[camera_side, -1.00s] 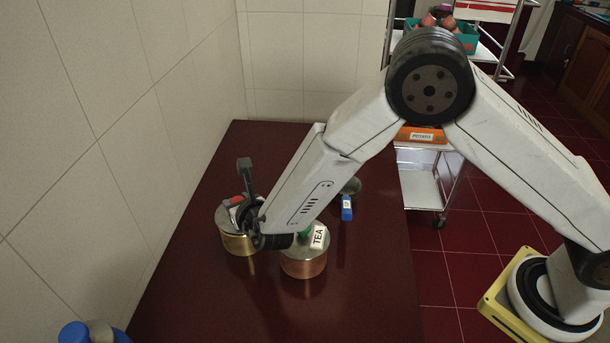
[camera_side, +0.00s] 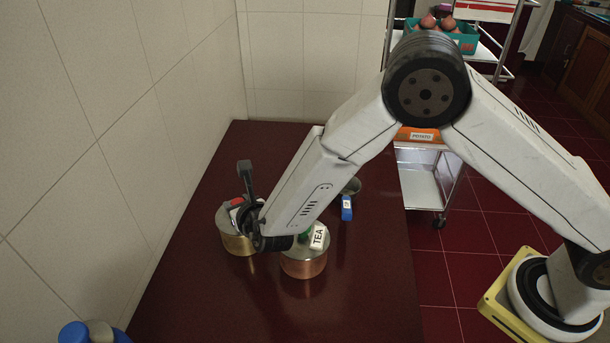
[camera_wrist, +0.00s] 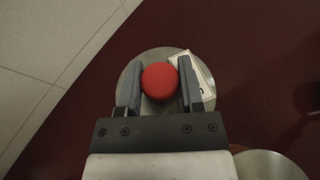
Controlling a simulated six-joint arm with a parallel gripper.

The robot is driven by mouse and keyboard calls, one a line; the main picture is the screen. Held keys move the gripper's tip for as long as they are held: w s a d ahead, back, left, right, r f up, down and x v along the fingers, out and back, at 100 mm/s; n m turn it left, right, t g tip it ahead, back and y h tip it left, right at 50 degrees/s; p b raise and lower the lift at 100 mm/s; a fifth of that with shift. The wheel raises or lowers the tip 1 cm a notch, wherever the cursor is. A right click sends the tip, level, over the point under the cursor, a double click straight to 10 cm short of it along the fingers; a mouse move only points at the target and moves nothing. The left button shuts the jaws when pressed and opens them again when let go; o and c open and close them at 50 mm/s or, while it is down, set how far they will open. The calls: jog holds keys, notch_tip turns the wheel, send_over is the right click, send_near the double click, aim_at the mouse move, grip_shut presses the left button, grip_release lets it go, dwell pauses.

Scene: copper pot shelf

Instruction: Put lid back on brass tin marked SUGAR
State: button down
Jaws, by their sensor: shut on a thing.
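The brass tin (camera_side: 238,244) stands at the left of the dark red table. A grey metal lid (camera_wrist: 152,54) with a round red knob (camera_wrist: 160,81) shows in the wrist view. My gripper (camera_wrist: 160,72) is shut on the red knob, one jaw on each side. In the side view my gripper (camera_side: 243,205) is over the brass tin, and the lid appears at its top. I cannot tell whether the lid rests fully on the rim. A white label (camera_wrist: 204,78) shows at the lid's right; its word is not readable.
A copper tin (camera_side: 303,266) with a TEA label (camera_side: 319,237) and green knob stands close at right, under my wrist. A blue-tagged item (camera_side: 346,207) lies behind it. Blue-capped bottles (camera_side: 74,333) stand front left. The tiled wall (camera_side: 130,150) is near.

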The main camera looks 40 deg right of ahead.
dwell(0.3)
jog(key=shift+c, duration=0.7)
grip_release()
jog(key=shift+r, duration=0.1)
jog(key=shift+r, duration=3.35)
jog(key=shift+d, duration=0.1)
